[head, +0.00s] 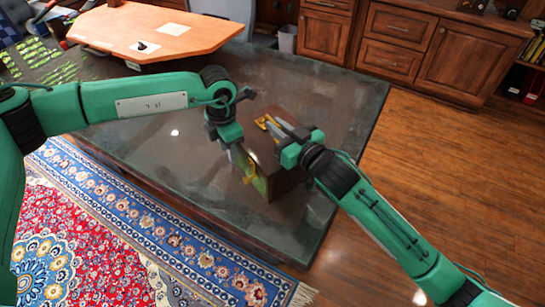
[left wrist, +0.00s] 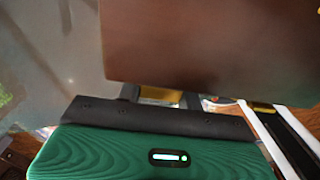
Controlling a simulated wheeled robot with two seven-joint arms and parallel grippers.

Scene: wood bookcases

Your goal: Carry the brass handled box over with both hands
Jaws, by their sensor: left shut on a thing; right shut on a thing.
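The brown box (head: 284,181) is over the right part of the dark table, between my two grippers. One brass handle (head: 249,178) shows on its left side and another (head: 263,122) at its far side. My left gripper (head: 246,166) is shut on the left handle. My right gripper (head: 271,128) reaches across from the right and is shut on the far handle. In the left wrist view the box (left wrist: 215,45) fills the upper right, with a bit of yellow brass (left wrist: 160,94) below it. I cannot tell whether the box touches the table.
The dark table (head: 345,120) has bare room right of the box. A light wooden board (head: 165,35) with papers is at the back left. A patterned rug (head: 90,230) lies in front. Wooden cabinets (head: 400,45) and a bin (head: 287,38) stand behind, across open wooden floor.

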